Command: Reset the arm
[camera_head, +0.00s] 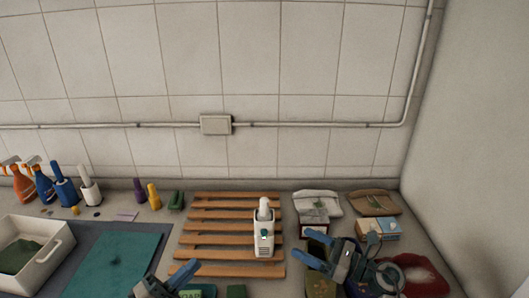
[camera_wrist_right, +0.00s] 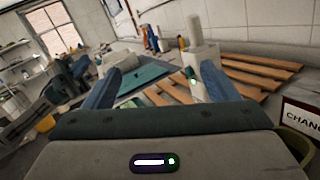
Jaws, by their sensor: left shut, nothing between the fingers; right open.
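My left gripper (camera_head: 171,275) is at the bottom edge of the head view, low in front of the wooden slatted rack; its blue fingers are shut and hold nothing, and most of its arm is out of frame. My right gripper (camera_head: 309,248) is right of the rack, its blue fingers pointing left. In the right wrist view the right gripper (camera_wrist_right: 160,70) is open, with nothing held between its spread fingers. A white bottle (camera_head: 265,241) stands upright on the rack (camera_head: 205,229), left of the right gripper and apart from it; it also shows in the wrist view (camera_wrist_right: 203,62).
A white basin (camera_head: 60,243) with a green cloth and a teal mat (camera_head: 112,262) lie at the left. Several bottles (camera_head: 66,192) stand along the back wall. Packets (camera_head: 374,203) and small boxes (camera_head: 377,228) sit at the right, near a dark red heap (camera_head: 425,275).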

